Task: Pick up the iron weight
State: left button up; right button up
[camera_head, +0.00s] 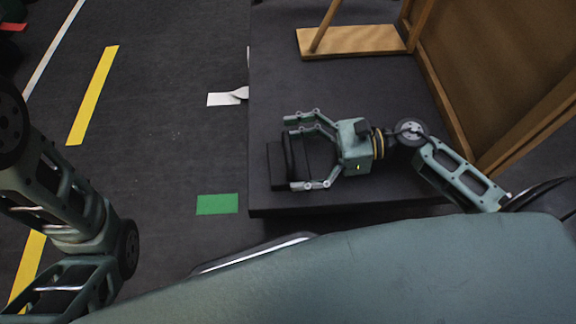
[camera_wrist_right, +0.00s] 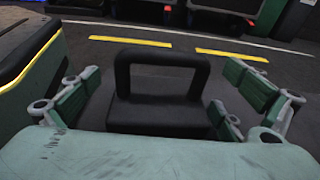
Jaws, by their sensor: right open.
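The iron weight (camera_head: 277,166) is a black block with an upright loop handle, on the dark table top (camera_head: 350,85) near its left front part. In the right wrist view the iron weight (camera_wrist_right: 160,112) stands between the fingers, its handle facing me. My right gripper (camera_head: 304,154) is open, with its fingers on either side of the handle. In the right wrist view my right gripper (camera_wrist_right: 160,108) shows green pads apart from the handle on both sides. My left arm shows at the left edge of the head view, but its gripper is out of frame.
A wooden board with a post (camera_head: 350,42) stands at the back of the table, and a wooden panel (camera_head: 495,70) rises along the right. The floor at left is open, with yellow tape (camera_head: 93,95) and a green patch (camera_head: 217,204).

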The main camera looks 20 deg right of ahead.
jog(key=shift+w+a, duration=0.15)
jog(key=shift+a, duration=0.3)
jog(key=c, duration=2.1)
jog(key=shift+a+r, duration=0.1)
jog(key=shift+r, duration=0.15)
